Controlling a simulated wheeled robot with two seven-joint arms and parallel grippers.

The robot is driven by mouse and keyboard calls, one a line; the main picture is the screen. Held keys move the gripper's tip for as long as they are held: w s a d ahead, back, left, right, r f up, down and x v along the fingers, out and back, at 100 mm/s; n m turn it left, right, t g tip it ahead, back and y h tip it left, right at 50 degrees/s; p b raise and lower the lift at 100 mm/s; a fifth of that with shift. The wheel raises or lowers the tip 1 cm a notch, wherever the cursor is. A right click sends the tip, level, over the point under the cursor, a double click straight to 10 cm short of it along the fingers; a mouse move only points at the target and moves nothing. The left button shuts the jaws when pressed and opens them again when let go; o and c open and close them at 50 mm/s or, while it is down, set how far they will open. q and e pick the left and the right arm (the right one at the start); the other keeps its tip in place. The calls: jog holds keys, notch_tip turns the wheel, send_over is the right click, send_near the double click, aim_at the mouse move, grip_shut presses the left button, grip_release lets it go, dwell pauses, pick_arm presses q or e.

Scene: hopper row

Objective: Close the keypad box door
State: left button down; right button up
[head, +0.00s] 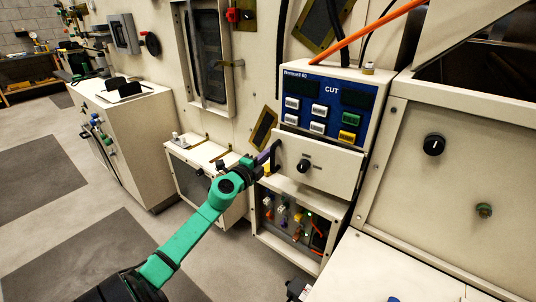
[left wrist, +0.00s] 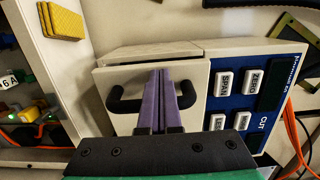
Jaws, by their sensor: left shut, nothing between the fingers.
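The keypad box (head: 330,98) has a blue front with several pale buttons and the word CUT. It also shows at the right in the left wrist view (left wrist: 222,88). Directly below the keypad is a white door panel (head: 335,170) with a black knob. In the left wrist view a white panel (left wrist: 110,78) carries a black bow handle (left wrist: 125,103). My left gripper (head: 268,155) is at the left edge of the white panel. Its purple fingers (left wrist: 166,75) are shut and empty, crossing in front of the handle's middle. Contact cannot be told. My right gripper is not in view.
Below the panel is an open compartment (head: 257,222) with wires and small lights. An orange cable (head: 370,35) passes above the keypad. A white cabinet with a black knob (head: 433,145) stands at the right. A low white cabinet (head: 205,150) is left of my gripper. Floor is clear at lower left.

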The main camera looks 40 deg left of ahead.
pick_arm(q)
jog(key=shift+w, duration=0.15)
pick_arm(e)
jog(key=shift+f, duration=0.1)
pick_arm(q)
jog(key=w+b, duration=0.1)
jog(key=b, duration=0.1)
jog(key=w+m+h+b, duration=0.1)
jog(key=b, duration=0.1)
jog(key=shift+w+a+f+h, duration=0.2)
jog(key=shift+w+f+h, duration=0.1)
jog(key=shift+f, duration=0.1)
jog(key=shift+w+r+p, duration=0.1)
jog(key=shift+r+p, duration=0.15)
jog(key=shift+p, duration=0.2)
jog(key=shift+r, duration=0.1)
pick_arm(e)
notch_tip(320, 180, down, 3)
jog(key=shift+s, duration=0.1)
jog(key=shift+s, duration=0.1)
